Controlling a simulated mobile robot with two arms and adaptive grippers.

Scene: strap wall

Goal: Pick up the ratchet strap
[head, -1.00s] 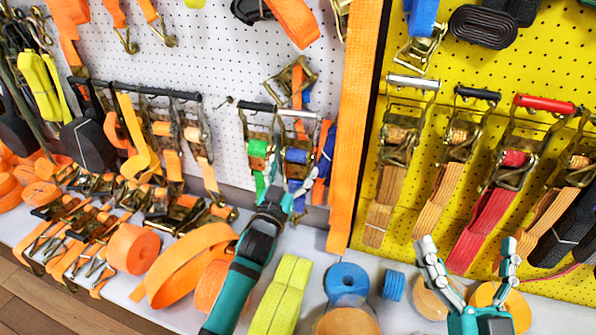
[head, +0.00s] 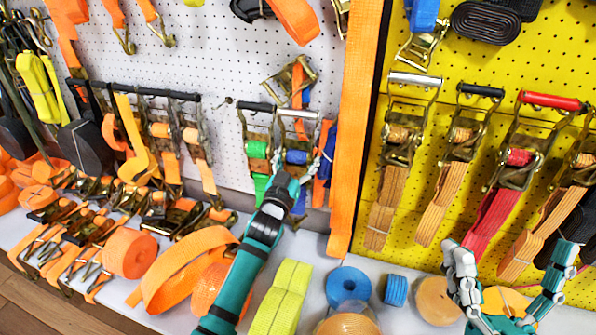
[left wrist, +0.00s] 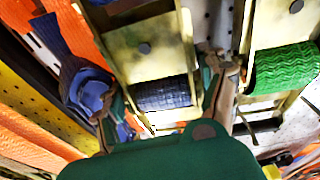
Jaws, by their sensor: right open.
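A brass-coloured ratchet strap with blue webbing (head: 297,157) hangs on the white pegboard in the head view. Its blue spool (left wrist: 163,94) is in the middle of the left wrist view. My left gripper (head: 306,170) is at this ratchet from below. Its fingers (left wrist: 165,85) stand apart on either side of the ratchet, which hides part of them; I cannot tell whether they press on it. A ratchet with green webbing (head: 257,150) hangs just to the left, and it also shows in the left wrist view (left wrist: 285,68). My right gripper (head: 512,262) is open and empty at the lower right.
More ratchets hang on the yellow pegboard (head: 440,55), one with red webbing (head: 492,218). A wide orange strap (head: 357,110) hangs between the boards. The white shelf (head: 395,318) below holds an orange roll (head: 130,252), a yellow-green roll (head: 281,300) and a blue roll (head: 347,287).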

